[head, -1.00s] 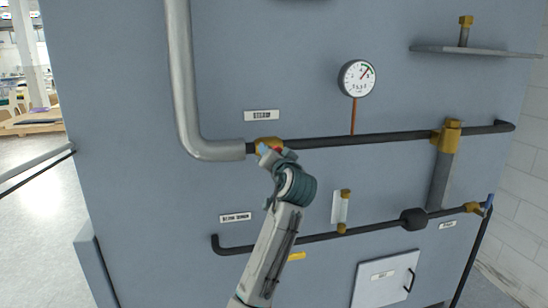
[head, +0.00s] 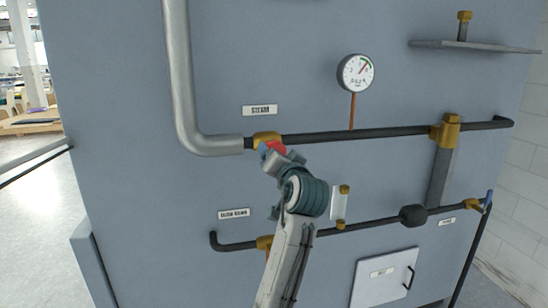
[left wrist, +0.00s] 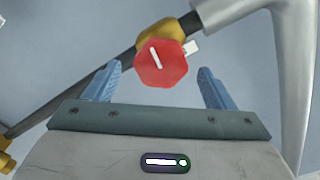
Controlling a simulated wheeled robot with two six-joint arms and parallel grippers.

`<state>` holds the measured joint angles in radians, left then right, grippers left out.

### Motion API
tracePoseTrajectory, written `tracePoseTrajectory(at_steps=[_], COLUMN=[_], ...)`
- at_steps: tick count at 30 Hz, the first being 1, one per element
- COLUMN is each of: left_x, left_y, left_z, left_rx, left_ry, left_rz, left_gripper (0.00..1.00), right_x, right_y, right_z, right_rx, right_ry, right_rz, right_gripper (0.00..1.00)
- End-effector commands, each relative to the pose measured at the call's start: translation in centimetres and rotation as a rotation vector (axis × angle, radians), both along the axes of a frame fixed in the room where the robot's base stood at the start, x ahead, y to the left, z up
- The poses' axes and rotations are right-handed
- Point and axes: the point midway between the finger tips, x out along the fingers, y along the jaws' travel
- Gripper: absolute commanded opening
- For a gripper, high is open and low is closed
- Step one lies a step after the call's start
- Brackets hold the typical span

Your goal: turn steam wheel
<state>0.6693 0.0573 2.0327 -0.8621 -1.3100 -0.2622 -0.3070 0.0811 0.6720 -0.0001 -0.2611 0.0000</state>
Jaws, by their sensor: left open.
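The steam wheel (left wrist: 158,70) is a red, many-sided knob with a white bar mark, on a brass valve (left wrist: 165,35) in the left wrist view. In the head view the red wheel (head: 275,148) is partly hidden by my left gripper (head: 266,157). The brass valve (head: 267,137) joins the pipe below the STEAM label (head: 260,110). My left gripper (left wrist: 160,74) is open, with one blue finger on each side of the wheel in its wrist picture. A gap shows on both sides. I cannot tell whether the fingertips reach past the wheel's face. My right gripper is not in view.
A thick grey pipe (head: 182,75) bends into the black steam pipe (head: 360,135). A round gauge (head: 355,72) sits above it. A lower black pipe (head: 370,226) with brass fittings runs beneath. A small white door (head: 385,280) is at lower right. Open floor lies left.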

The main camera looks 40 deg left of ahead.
Motion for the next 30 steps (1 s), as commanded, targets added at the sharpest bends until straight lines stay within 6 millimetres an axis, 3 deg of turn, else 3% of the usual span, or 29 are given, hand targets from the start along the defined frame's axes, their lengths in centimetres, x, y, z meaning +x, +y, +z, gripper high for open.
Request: tracePoseTrajectory(at_steps=[3, 9, 30], left_x=[-1.4, -2.6, -2.7], left_y=[-1.6, -3.1, -3.4], left_z=[-0.3, -0.1, -0.4], left_rx=[-0.006, -0.002, 0.001], left_ry=[-0.002, 0.001, 0.008], left_rz=[-0.003, 0.0, -0.003], left_gripper=[0.77, 0.77, 0.77], right_x=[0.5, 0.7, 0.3], right_y=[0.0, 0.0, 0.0], right_z=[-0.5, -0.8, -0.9], right_rx=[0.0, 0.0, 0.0], right_ry=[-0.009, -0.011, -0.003], right_rz=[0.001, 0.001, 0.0], right_gripper=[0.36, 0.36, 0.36])
